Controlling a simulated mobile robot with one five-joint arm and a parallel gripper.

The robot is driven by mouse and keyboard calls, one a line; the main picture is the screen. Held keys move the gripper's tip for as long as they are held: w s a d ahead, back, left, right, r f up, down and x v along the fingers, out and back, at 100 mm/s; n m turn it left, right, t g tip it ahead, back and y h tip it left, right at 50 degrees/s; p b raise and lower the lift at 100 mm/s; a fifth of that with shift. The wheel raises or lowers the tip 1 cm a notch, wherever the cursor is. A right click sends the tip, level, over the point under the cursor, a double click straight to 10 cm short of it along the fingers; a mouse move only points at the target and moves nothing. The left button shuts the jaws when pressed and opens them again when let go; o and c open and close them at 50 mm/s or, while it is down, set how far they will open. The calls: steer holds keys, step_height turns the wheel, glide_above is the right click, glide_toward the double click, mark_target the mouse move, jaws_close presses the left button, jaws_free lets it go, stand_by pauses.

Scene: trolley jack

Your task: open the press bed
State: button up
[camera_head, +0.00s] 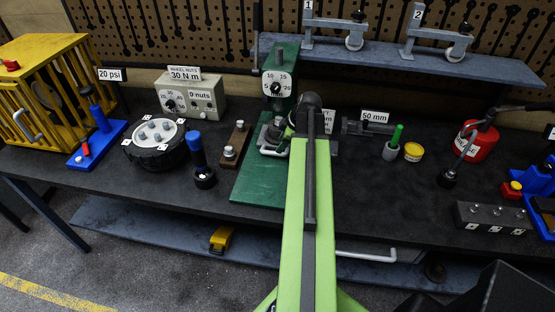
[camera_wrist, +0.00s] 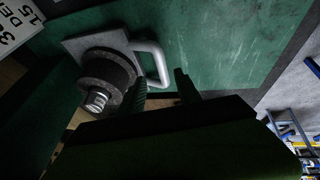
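The green press (camera_head: 281,85) stands near the middle of the bench with a dial on its front. Its bed (camera_head: 262,146), a grey plate with a pale loop handle, sits low on the press, partly hidden by my arm in the head view. In the wrist view the bed plate (camera_wrist: 72,46) carries a dark round part with a threaded metal end, and the handle (camera_wrist: 158,62) sticks out at its side. My gripper (camera_wrist: 162,84) has its two dark fingers apart, close to the handle. I cannot tell whether they touch it.
A wheel (camera_head: 155,143), a blue-topped tool (camera_head: 199,160) and a wooden block (camera_head: 235,145) stand left of the press. A green-topped pen (camera_head: 396,138), yellow tin (camera_head: 413,152) and red can (camera_head: 475,142) stand right. The green base plate (camera_head: 262,185) in front of the bed is clear.

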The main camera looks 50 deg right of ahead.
mark_target(278, 136)
steer(key=b+x, duration=0.3)
steer(key=x, duration=0.2)
steer(key=shift+w+f+b, duration=0.15)
steer(key=shift+f+b, duration=0.2)
steer(key=shift+r, duration=0.1)
jaws_close()
stand_by(0.9)
